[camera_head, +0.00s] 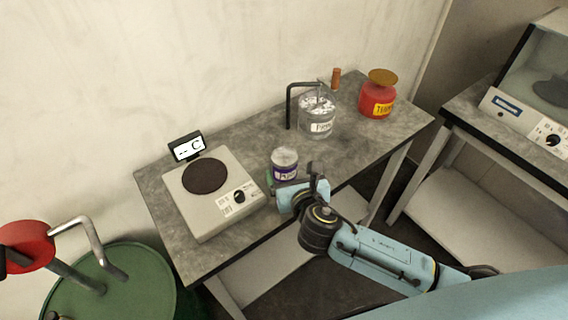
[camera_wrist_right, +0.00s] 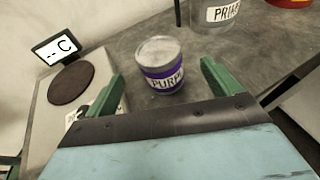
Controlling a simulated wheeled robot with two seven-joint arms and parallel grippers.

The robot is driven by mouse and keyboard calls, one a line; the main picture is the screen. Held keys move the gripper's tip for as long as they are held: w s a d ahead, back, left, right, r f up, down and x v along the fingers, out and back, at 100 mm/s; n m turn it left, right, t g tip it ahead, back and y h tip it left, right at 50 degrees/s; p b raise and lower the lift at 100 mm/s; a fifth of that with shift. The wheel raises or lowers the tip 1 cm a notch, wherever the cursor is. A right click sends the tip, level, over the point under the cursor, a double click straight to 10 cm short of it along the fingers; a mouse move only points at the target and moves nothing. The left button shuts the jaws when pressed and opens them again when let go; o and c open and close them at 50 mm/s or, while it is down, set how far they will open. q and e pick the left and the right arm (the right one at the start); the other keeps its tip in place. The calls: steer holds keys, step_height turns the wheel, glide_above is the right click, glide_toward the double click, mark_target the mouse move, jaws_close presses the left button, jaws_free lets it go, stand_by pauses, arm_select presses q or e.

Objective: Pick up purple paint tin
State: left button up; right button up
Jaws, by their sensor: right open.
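The purple paint tin (camera_head: 285,164) stands upright on the grey table, just right of the hotplate in the head view. It has a pale lid and a purple band. In the right wrist view the tin (camera_wrist_right: 161,66) stands a little ahead of my right gripper (camera_wrist_right: 164,80), between the lines of its two green fingers. The right gripper (camera_head: 278,184) is open and empty, low at the table's front edge. In the head view the wrist hides part of its fingers. My left gripper is not in view.
The hotplate (camera_head: 232,205) with a small display (camera_head: 187,147) stands left of the tin. A primer can (camera_head: 317,118) with a bent black rod beside it and a red thinner container (camera_head: 377,97) stand farther back. Bare tabletop (camera_head: 355,145) lies right of the tin.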

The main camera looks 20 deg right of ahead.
mark_target(287, 162)
steer(key=b+x, duration=0.1)
steer(key=x, duration=0.7)
steer(key=shift+r, duration=0.2)
steer(key=c, duration=1.3)
